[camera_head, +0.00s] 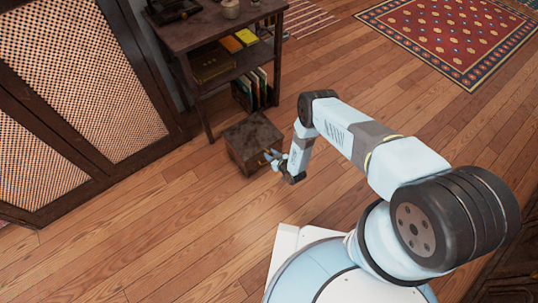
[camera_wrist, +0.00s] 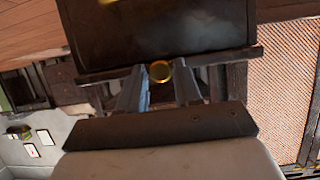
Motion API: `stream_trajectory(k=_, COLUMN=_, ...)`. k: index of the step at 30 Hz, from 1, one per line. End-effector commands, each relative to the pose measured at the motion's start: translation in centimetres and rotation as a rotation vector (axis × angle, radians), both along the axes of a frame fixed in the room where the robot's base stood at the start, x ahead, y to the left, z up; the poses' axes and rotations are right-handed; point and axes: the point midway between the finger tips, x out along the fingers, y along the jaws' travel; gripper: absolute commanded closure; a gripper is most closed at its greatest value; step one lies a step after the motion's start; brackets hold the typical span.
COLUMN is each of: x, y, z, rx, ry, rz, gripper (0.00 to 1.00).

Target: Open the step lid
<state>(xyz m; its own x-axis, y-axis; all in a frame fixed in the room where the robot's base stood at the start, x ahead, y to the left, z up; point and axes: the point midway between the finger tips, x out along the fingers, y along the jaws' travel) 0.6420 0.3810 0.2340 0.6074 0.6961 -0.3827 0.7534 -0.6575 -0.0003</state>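The step is a small dark brown wooden box (camera_head: 253,142) on the floor in front of the shelf. Its lid (camera_head: 250,132) looks closed and flat on top. A gold ring handle (camera_wrist: 160,71) sits at that edge. My gripper (camera_head: 272,158) is at the front of the box; in the wrist view its two fingers (camera_wrist: 162,75) stand apart, one on each side of the ring. I see no clear contact with the ring.
A dark shelf (camera_head: 215,75) with books and pots stands behind the box. A lattice-panelled cabinet (camera_head: 85,80) is at left. The wooden floor (camera_head: 170,240) is clear in front. A red patterned rug (camera_head: 450,35) lies at the back right.

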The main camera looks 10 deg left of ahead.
Motion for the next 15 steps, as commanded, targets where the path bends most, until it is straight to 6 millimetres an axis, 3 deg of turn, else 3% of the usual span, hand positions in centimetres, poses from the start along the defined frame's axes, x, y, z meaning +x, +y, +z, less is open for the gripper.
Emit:
stream_trajectory(k=10, x=0.03, y=-0.06, z=0.00, rx=0.000, ry=0.000, rz=-0.001, gripper=1.00)
stream_trajectory(k=15, x=0.05, y=-0.08, z=0.00, rx=0.000, ry=0.000, rz=-0.001, gripper=1.00)
